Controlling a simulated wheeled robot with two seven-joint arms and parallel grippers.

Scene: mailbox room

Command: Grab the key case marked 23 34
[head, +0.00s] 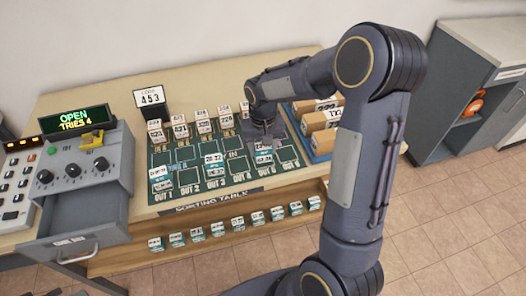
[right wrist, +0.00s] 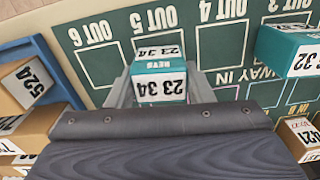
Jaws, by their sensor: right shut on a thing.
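The key case marked 23 34 (right wrist: 160,88) is a small teal and white box labelled KEYS. In the right wrist view it sits between the fingers of my right gripper (right wrist: 160,95), which is shut on it. In the head view the case (head: 263,158) is just below my right gripper (head: 263,135), by the OUT 5 end of the sorting mat. The gripper and arm partly cover that area. I cannot tell whether the case touches the mat. My left gripper is not in view.
A case marked 20 32 (head: 212,160) stands on the green mat (head: 235,179), left of my gripper. Several cases line the mat's back and the lower shelf (head: 110,262). Brown parcels sit in a blue tray (head: 318,156) at right. A panel (head: 75,120) reads OPEN, TRIES 4.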

